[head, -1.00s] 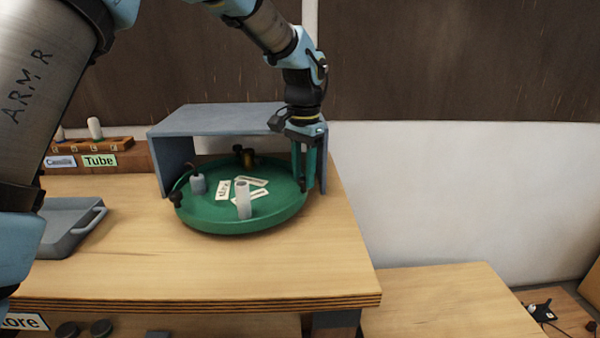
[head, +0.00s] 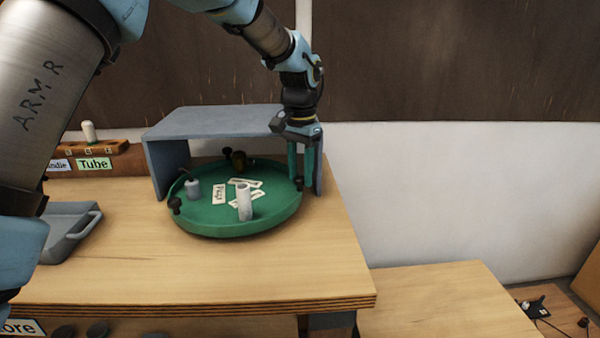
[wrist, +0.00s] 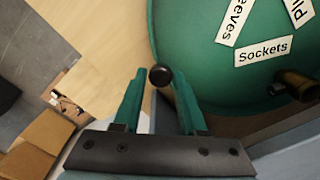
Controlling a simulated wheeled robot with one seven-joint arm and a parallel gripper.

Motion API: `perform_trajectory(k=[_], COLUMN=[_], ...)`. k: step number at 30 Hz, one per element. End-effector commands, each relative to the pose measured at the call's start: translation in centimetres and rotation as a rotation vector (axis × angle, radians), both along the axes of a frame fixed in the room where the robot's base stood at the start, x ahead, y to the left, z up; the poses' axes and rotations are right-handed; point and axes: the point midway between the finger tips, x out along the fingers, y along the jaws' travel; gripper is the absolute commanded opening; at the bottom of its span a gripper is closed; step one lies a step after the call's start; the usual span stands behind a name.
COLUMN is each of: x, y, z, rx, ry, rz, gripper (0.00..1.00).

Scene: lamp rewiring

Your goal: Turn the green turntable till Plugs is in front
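The green turntable (head: 225,226) sits on the workbench, partly under a grey shelf. White cards lie on it; the left one (head: 219,194) seems to be Plugs. In the wrist view, a card starting "Pl" (wrist: 299,9) is cut off, beside Sockets (wrist: 263,51) and a partly cut "eeves" card (wrist: 234,20). A white tube (head: 244,203) stands at the front, a grey-white piece (head: 192,189) at the left, a brown piece (head: 239,160) at the back. My gripper (head: 304,178) is at the right rim, fingers apart on either side of a black rim knob (wrist: 160,76).
The grey shelf (head: 215,120) covers the back of the turntable, its right wall close to my gripper. A grey tray (head: 70,232) lies left, and a wooden rack labelled Tube (head: 95,164) stands behind it. The bench front is clear.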

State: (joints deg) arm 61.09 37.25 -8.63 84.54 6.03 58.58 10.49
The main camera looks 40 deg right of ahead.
Motion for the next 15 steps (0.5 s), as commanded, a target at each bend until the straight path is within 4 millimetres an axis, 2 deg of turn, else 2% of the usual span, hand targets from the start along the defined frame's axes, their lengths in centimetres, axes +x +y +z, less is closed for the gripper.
perform_trajectory(k=[1,6,15], x=[-0.01,0.03,0.07], y=[-0.01,0.03,0.03], z=[0.02,-0.01,0.23], rx=[0.000,0.001,0.000], ry=[0.000,0.000,-0.001], rz=[0.000,0.000,0.000], gripper=[0.48,0.66,0.66])
